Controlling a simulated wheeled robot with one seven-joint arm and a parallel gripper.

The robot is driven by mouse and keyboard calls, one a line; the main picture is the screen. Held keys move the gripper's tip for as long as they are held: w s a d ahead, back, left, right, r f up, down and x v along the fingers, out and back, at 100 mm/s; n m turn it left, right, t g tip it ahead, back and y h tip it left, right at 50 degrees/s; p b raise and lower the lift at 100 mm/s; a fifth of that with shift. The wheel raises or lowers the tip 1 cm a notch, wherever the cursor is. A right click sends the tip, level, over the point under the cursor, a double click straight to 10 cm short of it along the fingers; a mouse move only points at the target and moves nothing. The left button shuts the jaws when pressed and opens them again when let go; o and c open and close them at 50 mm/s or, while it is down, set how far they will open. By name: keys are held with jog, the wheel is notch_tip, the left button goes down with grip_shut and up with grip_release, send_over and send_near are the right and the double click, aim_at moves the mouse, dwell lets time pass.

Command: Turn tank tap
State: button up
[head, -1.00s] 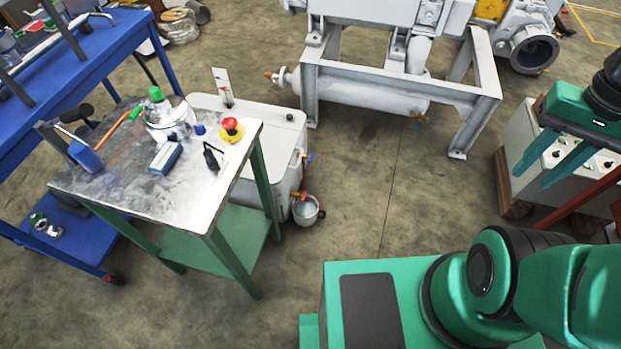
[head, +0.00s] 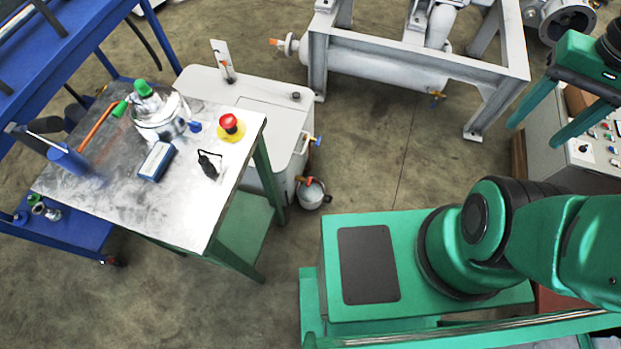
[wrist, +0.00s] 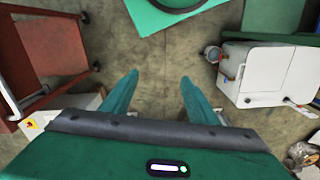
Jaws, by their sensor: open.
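The tank is a pale box (head: 262,88) on the floor behind the metal-topped table. A tap with a blue handle (head: 317,141) is on its right side. A lower tap with a red-orange handle (head: 304,180) is above a small metal bucket (head: 312,196). In the wrist view the tank (wrist: 275,65) is at the right and the bucket (wrist: 212,54) is beside it; the taps are small there. My gripper (head: 536,131) is at the right of the head view, apart from the tank. Its fingers (wrist: 158,80) are spread and empty over bare floor.
The metal-topped table (head: 130,205) carries a glass vessel (head: 165,118) and a red emergency button (head: 230,124). A blue bench (head: 70,45) is at left. A grey machine frame (head: 430,60) stands behind. A control box (head: 560,150) is below my gripper. Floor right of the tank is clear.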

jog(key=w+a+f+n, duration=0.1)
jog(key=w+f+n, duration=0.25)
jog(key=w, duration=0.65)
jog(key=w+f+n, duration=0.3)
jog(key=w+f, duration=0.2)
jog(key=w, duration=0.4)
jog(key=w+a+f+n+t, duration=0.1)
jog(key=w+a+f+n, duration=0.65)
jog(key=w+f, duration=0.65)
jog(key=n+y, duration=0.4)
jog(key=n, duration=0.2)
send_near(309, 181)
jog(key=shift+t, duration=0.4)
jog(key=x, duration=0.7)
jog(key=shift+s+f, duration=0.2)
jog(key=shift+f, duration=0.1)
jog(key=shift+c, duration=0.6)
